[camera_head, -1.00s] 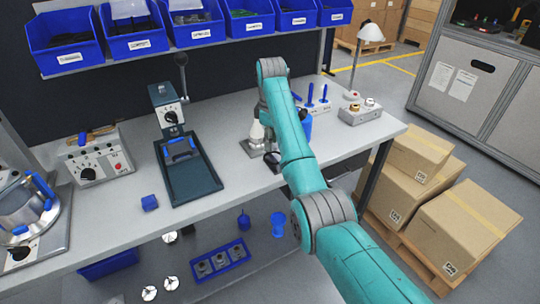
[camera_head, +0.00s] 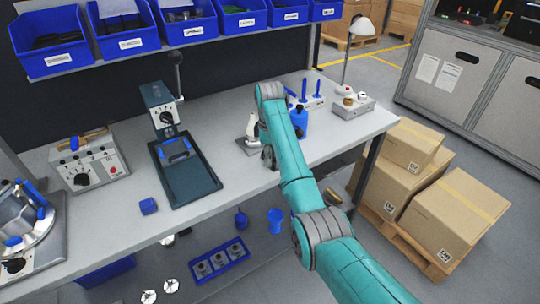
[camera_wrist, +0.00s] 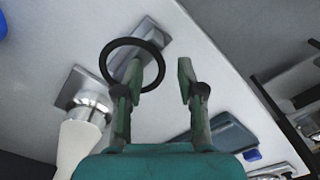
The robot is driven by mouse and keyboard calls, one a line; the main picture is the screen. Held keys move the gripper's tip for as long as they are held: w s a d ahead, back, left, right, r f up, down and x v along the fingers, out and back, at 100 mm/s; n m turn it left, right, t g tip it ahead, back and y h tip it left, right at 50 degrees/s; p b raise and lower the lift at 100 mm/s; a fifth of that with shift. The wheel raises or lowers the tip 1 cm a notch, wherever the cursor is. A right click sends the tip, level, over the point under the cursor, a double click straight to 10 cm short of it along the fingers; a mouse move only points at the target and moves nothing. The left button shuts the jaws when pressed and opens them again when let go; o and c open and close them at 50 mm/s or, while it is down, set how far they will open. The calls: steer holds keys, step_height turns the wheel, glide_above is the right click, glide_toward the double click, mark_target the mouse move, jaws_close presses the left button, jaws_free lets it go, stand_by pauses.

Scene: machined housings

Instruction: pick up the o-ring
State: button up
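A black o-ring (camera_wrist: 106,66) shows in the wrist view at the left fingertip of my gripper (camera_wrist: 160,78). The ring looks upright to the camera, with a grey metal block behind it. The left finger overlaps the ring's lower right part; I cannot tell whether it touches or passes through it. The right finger stands apart, with a clear gap between the fingers, so the gripper is open. In the head view my gripper (camera_head: 268,160) is small and dark, low over the bench's front part, mostly hidden by my arm. The o-ring cannot be made out there.
A white-topped dispenser (camera_wrist: 78,140) on a metal base is close beside my left finger. A blue bottle (camera_head: 299,122) stands right of my arm. A dark press tray (camera_head: 190,180) lies to the left.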

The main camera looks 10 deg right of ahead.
steer(key=shift+f, duration=0.15)
jaws_close()
